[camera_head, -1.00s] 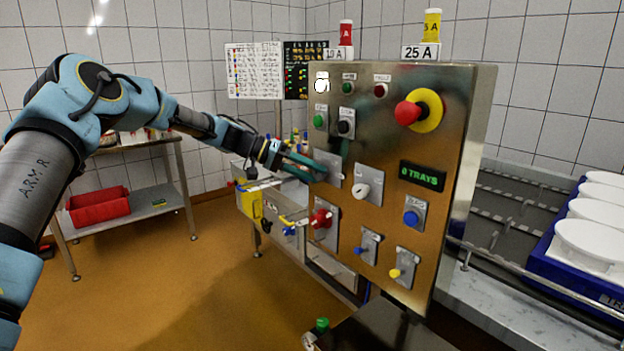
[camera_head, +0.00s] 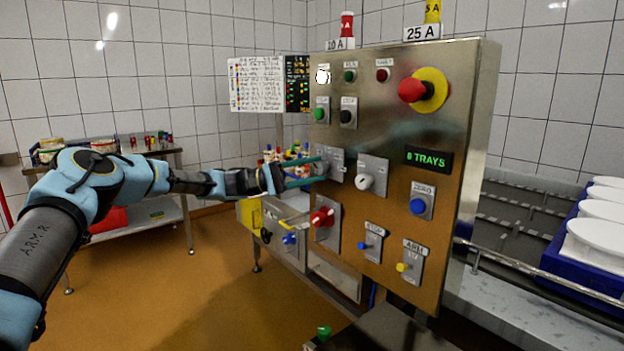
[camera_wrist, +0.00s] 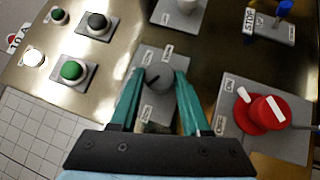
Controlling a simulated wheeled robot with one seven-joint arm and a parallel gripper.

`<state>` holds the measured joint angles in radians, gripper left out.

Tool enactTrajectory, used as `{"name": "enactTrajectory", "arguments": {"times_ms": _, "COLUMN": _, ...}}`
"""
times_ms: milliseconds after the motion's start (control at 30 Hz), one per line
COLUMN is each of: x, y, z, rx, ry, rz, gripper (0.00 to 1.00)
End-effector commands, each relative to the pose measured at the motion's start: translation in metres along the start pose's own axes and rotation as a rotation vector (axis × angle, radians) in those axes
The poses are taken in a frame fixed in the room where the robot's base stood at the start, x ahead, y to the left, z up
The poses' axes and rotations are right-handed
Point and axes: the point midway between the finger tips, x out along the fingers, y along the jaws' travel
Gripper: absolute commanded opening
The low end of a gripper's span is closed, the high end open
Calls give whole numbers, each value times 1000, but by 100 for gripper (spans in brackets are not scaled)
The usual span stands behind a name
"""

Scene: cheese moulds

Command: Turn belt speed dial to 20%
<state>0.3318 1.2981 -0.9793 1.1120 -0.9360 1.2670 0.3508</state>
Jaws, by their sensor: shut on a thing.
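My gripper (camera_head: 316,172) reaches the left side of the steel control panel (camera_head: 385,115). Its green fingers are shut on a grey dial knob (camera_wrist: 158,79), which sits on a grey plate (camera_wrist: 157,113) in the wrist view. A dark mark shows on the knob. The plate (camera_head: 336,160) carries several small labels that are too small to read, so I cannot tell the dial's setting. In the head view the fingers hide most of the knob. A white knob (camera_head: 365,182) on its own plate stands just right of it.
A red rotary switch (camera_head: 322,217) sits below the held dial. Green (camera_head: 318,114) and black (camera_head: 347,116) buttons sit above. A red emergency stop (camera_head: 412,90), a "0 TRAYS" display (camera_head: 428,160) and a blue button (camera_head: 417,206) are further right.

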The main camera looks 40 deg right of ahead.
Motion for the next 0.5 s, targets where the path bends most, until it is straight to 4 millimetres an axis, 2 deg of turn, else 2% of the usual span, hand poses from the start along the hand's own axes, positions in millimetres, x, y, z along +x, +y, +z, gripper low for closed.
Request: {"name": "enactTrajectory", "arguments": {"times_ms": 500, "x": 0, "y": -5, "z": 1, "rx": -291, "ry": 34, "rz": 294, "gripper": 0}}
